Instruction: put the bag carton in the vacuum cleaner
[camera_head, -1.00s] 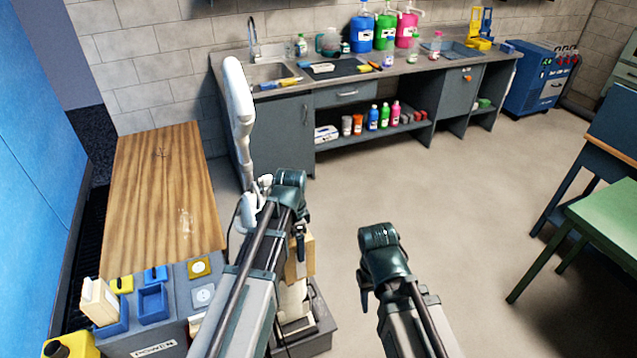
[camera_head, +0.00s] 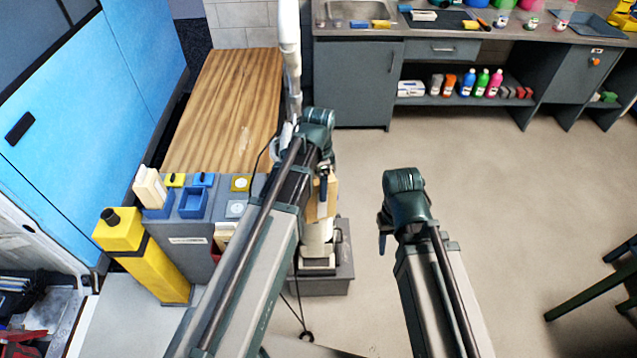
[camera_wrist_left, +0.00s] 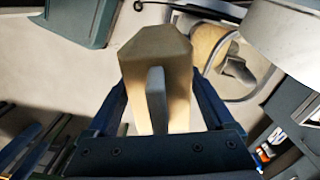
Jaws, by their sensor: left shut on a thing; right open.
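My left gripper (camera_head: 322,190) is shut on a tan, box-shaped carton (camera_head: 324,203), which looks like the bag carton. In the left wrist view the carton (camera_wrist_left: 155,75) sits between the two fingers, with a grey bar across its near face. My right gripper (camera_head: 383,232) is open and empty, hanging over the floor. I cannot tell for certain which thing is the vacuum cleaner. A grey unit (camera_head: 190,240) with a label stands left of my left arm, which hides part of it.
A yellow container (camera_head: 145,255) stands at the grey unit's left. A cream carton (camera_head: 149,187) and blue trays (camera_head: 193,203) are on top. A wooden table (camera_head: 220,105) lies behind. A grey base (camera_head: 325,277) with cables is below my left gripper.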

